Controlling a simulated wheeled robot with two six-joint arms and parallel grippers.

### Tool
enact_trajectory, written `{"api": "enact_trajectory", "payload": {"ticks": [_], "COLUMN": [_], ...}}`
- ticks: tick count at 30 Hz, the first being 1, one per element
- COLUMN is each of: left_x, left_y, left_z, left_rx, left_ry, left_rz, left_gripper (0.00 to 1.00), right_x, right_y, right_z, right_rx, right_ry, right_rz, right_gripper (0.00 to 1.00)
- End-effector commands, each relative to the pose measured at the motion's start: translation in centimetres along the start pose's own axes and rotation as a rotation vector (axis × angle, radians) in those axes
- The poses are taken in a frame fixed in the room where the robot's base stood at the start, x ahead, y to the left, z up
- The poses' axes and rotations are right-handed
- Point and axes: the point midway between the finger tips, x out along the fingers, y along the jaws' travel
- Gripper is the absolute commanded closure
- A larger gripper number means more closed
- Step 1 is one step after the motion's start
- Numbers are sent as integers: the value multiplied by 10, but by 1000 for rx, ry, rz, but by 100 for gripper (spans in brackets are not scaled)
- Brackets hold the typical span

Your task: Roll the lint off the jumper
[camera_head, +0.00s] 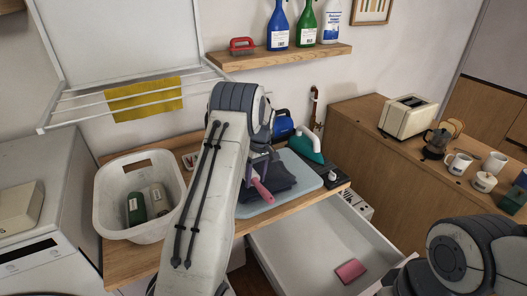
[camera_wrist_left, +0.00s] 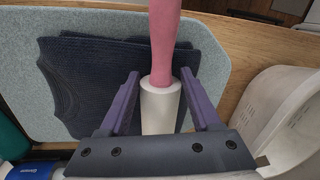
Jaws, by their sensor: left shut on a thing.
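The dark navy jumper (camera_head: 282,177) lies folded on a pale grey-blue board (camera_head: 309,178) on the wooden counter, partly hidden behind my left arm. It also shows in the left wrist view (camera_wrist_left: 85,75). My left gripper (camera_head: 257,172), with purple fingers (camera_wrist_left: 160,80), is shut on the lint roller, which has a pink handle (camera_head: 262,190) and a white roller head (camera_wrist_left: 160,108). The roller is over the jumper's edge; I cannot tell whether it touches the cloth. My right gripper is out of view; only part of that arm shows at the lower right.
A white basket (camera_head: 112,195) with bottles stands left of the board. A teal bottle (camera_head: 305,146) and a blue object (camera_head: 283,125) stand behind it. An open drawer (camera_head: 275,240) holding a pink sponge (camera_head: 350,271) juts out below. A drying rack (camera_head: 75,105) hangs at the left.

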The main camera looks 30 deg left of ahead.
Motion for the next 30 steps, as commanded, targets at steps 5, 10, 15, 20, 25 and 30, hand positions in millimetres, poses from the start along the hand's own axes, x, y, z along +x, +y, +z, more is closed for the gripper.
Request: {"api": "enact_trajectory", "payload": {"ticks": [5,10,15,20,25,30], "left_x": [-5,-32,-48,-62,-76,-80], "left_y": [-4,-8,-11,-14,-16,-17], "left_z": [-3,-3,-4,-4,-5,-5], "left_rx": [1,0,-1,-2,-3,-3], "left_ry": [-1,0,0,0,0,0], "left_rz": [-2,0,0,1,1,1], "left_gripper": [88,88,88,88,88,88], "right_x": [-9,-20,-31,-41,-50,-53], "right_y": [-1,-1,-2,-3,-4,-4], "right_z": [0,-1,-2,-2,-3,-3], "right_rx": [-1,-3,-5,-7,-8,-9], "right_ry": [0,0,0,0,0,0], "right_rz": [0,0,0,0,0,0], "right_gripper": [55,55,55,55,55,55]}}
